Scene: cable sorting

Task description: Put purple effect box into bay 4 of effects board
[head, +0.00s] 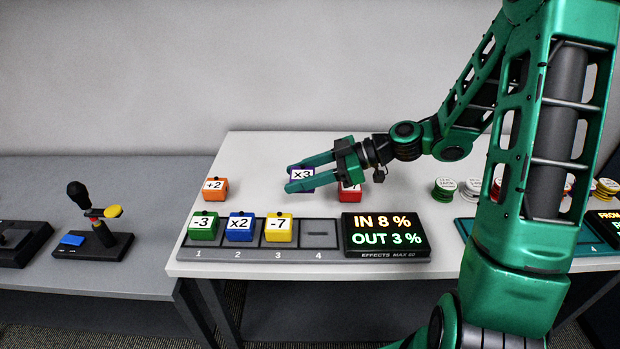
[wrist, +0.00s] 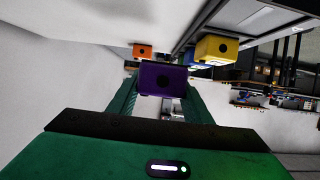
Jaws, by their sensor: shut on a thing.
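The purple effect box (head: 302,176), marked x3, is between the fingers of my gripper (head: 300,180) above the white table. The wrist view shows the purple box (wrist: 163,79) between the two green fingers (wrist: 160,95); my gripper is shut on it. The effects board (head: 300,253) lies at the table's front edge, in front of my gripper. Bay 4 (head: 319,234) is empty and shows a dash. Bays 1 to 3 hold a green box (head: 203,226) marked -3, a blue box (head: 239,228) marked x2 and a yellow box (head: 279,229) marked -7.
An orange box (head: 215,189) marked +2 stands behind the board at left. A red box (head: 349,186) is partly hidden behind my gripper. The board's display (head: 385,235) reads IN 8 %, OUT 3 %. Several round pieces (head: 445,187) stand at right. A joystick (head: 90,225) stands on the grey table.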

